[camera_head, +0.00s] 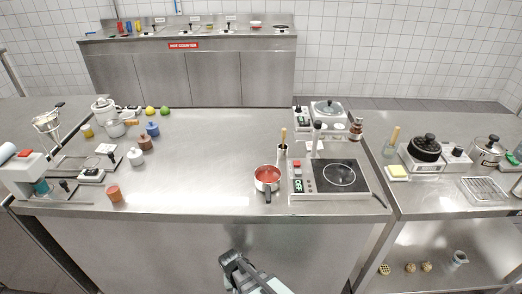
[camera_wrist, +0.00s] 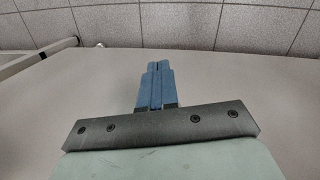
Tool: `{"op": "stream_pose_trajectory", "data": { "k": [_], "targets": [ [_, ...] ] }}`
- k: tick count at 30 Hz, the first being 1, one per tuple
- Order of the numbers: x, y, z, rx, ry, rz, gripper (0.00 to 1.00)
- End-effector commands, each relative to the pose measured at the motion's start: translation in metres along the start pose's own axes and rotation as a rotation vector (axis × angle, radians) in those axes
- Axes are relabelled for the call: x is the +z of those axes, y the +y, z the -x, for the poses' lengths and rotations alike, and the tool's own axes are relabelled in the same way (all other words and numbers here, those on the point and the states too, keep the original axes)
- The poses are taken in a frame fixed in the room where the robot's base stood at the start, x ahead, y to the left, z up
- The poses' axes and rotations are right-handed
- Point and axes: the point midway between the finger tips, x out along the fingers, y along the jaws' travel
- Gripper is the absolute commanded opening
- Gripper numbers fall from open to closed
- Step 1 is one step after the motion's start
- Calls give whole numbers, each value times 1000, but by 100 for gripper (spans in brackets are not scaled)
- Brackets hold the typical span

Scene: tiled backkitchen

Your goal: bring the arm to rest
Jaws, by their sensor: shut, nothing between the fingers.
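My gripper (camera_head: 232,259) is low at the bottom middle of the head view, in front of the steel counter's front panel and below its top. In the wrist view my gripper (camera_wrist: 158,66) shows its two blue fingers pressed together with nothing between them. Beyond the fingers the wrist view shows a plain grey surface and, at the top, tiles. The gripper is apart from all the objects on the counter.
The steel counter (camera_head: 215,185) holds a red pot (camera_head: 266,178) and a hotplate (camera_head: 338,176) near its front edge, right of middle. A brown cup (camera_head: 115,193) stands at the front left. The counter's front middle is clear. A side table (camera_head: 440,205) stands at right.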

Motion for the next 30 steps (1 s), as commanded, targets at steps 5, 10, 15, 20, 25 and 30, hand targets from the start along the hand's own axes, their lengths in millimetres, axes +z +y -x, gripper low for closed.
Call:
{"op": "stream_pose_trajectory", "data": {
  "k": [5, 10, 15, 20, 25, 30],
  "targets": [
    [39, 66, -35, 33, -113, -37, 0],
    [77, 112, -61, 26, -212, -59, 0],
    [117, 146, -82, -11, -304, -78, 0],
    [157, 170, -97, -61, -386, -95, 0],
    [197, 186, -108, -121, -457, -110, 0],
    [224, 193, -114, -167, -501, -121, 0]
  ]
}}
